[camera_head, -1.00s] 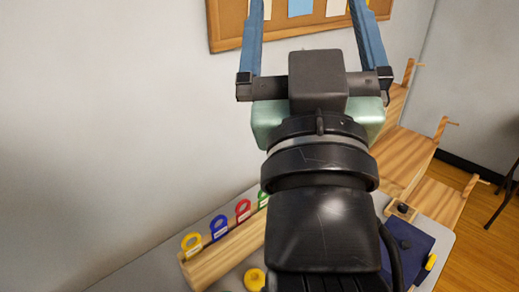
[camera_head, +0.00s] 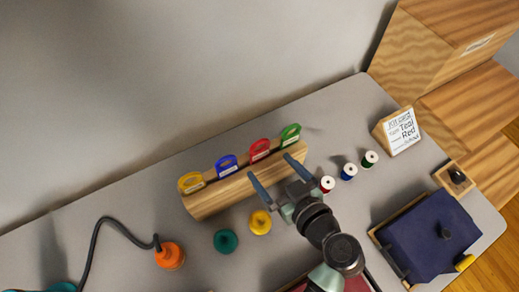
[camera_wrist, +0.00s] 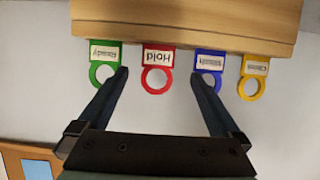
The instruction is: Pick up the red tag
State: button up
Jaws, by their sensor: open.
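The red tag (camera_head: 259,145) stands upright in a wooden rack (camera_head: 228,190), between the blue tag (camera_head: 226,160) and the green tag (camera_head: 290,130). In the wrist view the red tag (camera_wrist: 157,80) appears upside down, with a ring and a white label reading "Hold". My gripper (camera_head: 271,167) is open and empty in front of the rack. In the wrist view the red ring shows between the two fingertips of my gripper (camera_wrist: 160,76). The left finger is close to the green tag (camera_wrist: 104,72) and the right finger overlaps the blue tag (camera_wrist: 209,68).
A yellow tag (camera_head: 191,182) stands at the rack's left end. Thread spools (camera_head: 349,171), a yellow knob-like piece (camera_head: 260,222) and a green one (camera_head: 226,241) are nearby. A sign (camera_head: 403,130), a dark blue box (camera_head: 430,237) and an orange corded object (camera_head: 170,256) are farther off.

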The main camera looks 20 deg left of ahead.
aim_at(260, 154)
jog(key=p+x, duration=0.1)
jog(key=x, duration=0.6)
jog(key=shift+w+f, duration=0.15)
jog(key=shift+w, duration=0.1)
jog(key=c, duration=1.4)
